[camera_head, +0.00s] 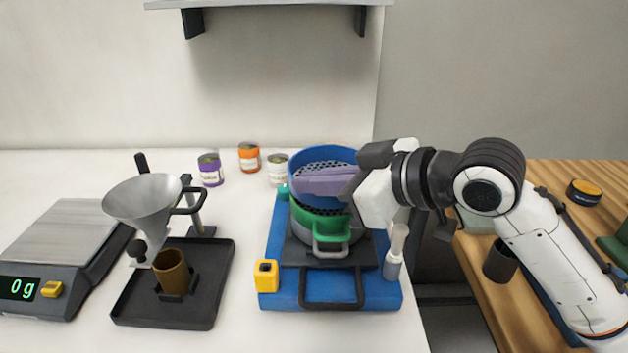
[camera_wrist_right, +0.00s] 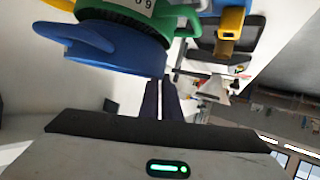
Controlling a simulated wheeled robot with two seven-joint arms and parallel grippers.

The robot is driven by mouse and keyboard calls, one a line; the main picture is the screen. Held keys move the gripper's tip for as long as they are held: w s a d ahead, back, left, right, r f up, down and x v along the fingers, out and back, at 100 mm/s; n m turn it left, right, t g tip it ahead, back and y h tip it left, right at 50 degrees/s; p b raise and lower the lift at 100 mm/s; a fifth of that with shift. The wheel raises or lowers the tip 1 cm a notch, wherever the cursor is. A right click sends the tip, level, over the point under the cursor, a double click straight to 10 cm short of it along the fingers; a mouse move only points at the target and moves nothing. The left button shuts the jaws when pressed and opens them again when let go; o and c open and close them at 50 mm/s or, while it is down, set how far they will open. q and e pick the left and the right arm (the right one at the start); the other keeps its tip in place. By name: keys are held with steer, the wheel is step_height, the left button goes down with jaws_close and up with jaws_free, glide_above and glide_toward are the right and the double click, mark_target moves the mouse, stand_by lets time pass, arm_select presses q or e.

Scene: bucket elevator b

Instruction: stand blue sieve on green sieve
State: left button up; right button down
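The blue sieve (camera_head: 322,155) is above and slightly behind the green sieve (camera_head: 330,224) in the head view. It appears tilted, with part of the green sieve's mesh showing below it. The green sieve sits in a stack on the blue base, its handle towards me. My right gripper (camera_head: 298,186) reaches in from the right, its purple fingers crossing the blue sieve's front and hiding that rim. In the right wrist view the fingers (camera_wrist_right: 161,82) are close together at the edge of the blue sieve (camera_wrist_right: 115,56), beside the green sieve (camera_wrist_right: 150,15). They appear shut on its wall; the contact is partly hidden.
The blue base (camera_head: 280,292) carries a yellow block (camera_head: 266,276). A brush (camera_head: 395,252) stands at its right. A funnel stand (camera_head: 160,318) and a scale (camera_head: 50,260) are to the left. Small jars (camera_head: 249,158) stand behind. A shelf hangs above.

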steer(key=shift+f, duration=0.4)
steer(key=c, duration=2)
jaws_free()
steer(key=shift+d+r, duration=0.1)
steer(key=shift+r, duration=0.45)
steer(key=v, duration=1.1)
steer(key=shift+s+d+r+b, duration=0.1)
steer(key=shift+s+d+b, duration=0.15)
steer(key=shift+d+b, duration=0.05)
